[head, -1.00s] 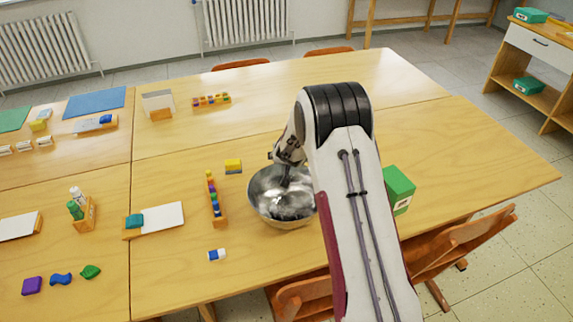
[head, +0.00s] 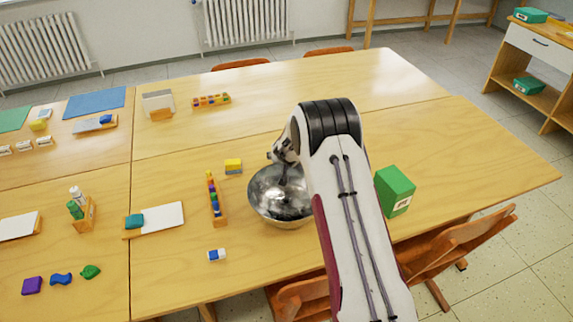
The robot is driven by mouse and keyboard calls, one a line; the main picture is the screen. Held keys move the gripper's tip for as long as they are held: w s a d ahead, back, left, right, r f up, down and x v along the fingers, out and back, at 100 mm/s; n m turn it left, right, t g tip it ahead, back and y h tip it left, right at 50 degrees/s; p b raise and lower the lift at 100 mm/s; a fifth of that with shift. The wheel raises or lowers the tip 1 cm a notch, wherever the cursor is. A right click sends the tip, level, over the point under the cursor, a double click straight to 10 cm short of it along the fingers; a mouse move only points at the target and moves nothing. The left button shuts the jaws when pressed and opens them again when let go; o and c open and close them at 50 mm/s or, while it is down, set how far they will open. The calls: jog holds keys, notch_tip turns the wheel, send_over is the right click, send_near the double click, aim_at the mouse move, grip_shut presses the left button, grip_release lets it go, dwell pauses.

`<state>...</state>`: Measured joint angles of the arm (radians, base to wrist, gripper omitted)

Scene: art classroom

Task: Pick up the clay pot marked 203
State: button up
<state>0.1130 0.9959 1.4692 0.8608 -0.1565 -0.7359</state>
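I see no clay pot marked 203 and no readable number 203 in the head view. A shiny metal bowl (head: 262,207) stands on the table left of my arm. My gripper (head: 284,180) points down over the bowl, partly hidden by my own arm link. Its fingers are too small and dark to tell whether they are open or hold anything. A green box (head: 395,188) with a small white label stands right of my arm; the label is not legible.
Orange chairs (head: 455,240) stand at the near edge.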

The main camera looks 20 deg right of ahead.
jog(key=shift+w+f, duration=0.15)
jog(key=shift+f, duration=0.05)
jog(key=shift+c, duration=0.4)
jog(key=c, duration=1.2)
jog(key=shift+r, duration=0.2)
jog(key=shift+r, duration=4.7)
jog(key=shift+r, duration=0.1)
